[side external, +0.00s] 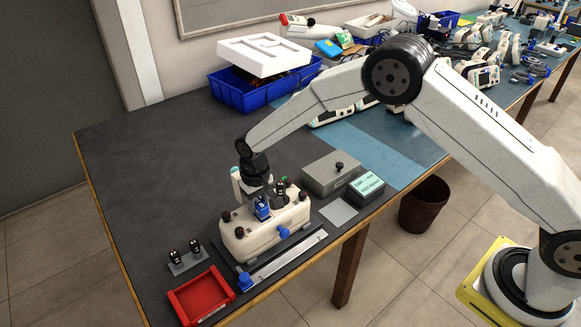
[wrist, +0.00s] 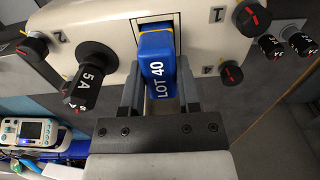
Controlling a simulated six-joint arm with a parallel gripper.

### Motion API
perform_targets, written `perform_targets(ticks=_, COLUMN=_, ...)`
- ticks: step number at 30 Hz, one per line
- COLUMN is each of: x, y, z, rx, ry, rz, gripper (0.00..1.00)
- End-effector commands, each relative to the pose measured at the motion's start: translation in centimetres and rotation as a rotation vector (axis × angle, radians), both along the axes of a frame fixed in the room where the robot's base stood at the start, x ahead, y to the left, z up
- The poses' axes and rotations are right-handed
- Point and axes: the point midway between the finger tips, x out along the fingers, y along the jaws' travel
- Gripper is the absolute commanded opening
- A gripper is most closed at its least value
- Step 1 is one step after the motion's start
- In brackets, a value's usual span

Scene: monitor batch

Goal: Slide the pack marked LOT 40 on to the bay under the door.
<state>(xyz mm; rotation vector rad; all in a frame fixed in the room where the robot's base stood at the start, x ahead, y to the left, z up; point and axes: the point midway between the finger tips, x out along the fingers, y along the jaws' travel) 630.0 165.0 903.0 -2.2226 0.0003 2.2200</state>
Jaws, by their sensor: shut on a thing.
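The blue pack marked LOT 40 (wrist: 158,68) is between the two fingers of my gripper (wrist: 160,85), which is shut on it. In the wrist view its far end meets a yellow-edged opening in a white unit (wrist: 115,30); how deep it sits there I cannot tell. In the side view my gripper (side external: 262,190) points down over the white unit (side external: 265,237), with the blue pack (side external: 262,208) below it. I cannot make out a door for certain.
Black knobs with red marks, one labelled 5A (wrist: 92,65), stand close beside the pack. A red tray (side external: 201,297), a stand with two black knobs (side external: 187,257), a metal rail (side external: 290,258) and a grey box (side external: 332,172) surround the unit. The bench's left part is clear.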

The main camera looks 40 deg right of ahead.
Motion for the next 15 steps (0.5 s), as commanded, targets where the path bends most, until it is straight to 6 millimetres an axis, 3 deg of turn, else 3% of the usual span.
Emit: perform_targets(ticks=15, x=-0.01, y=0.0, z=-0.85, rx=0.0, ry=0.0, rz=0.0, gripper=0.0)
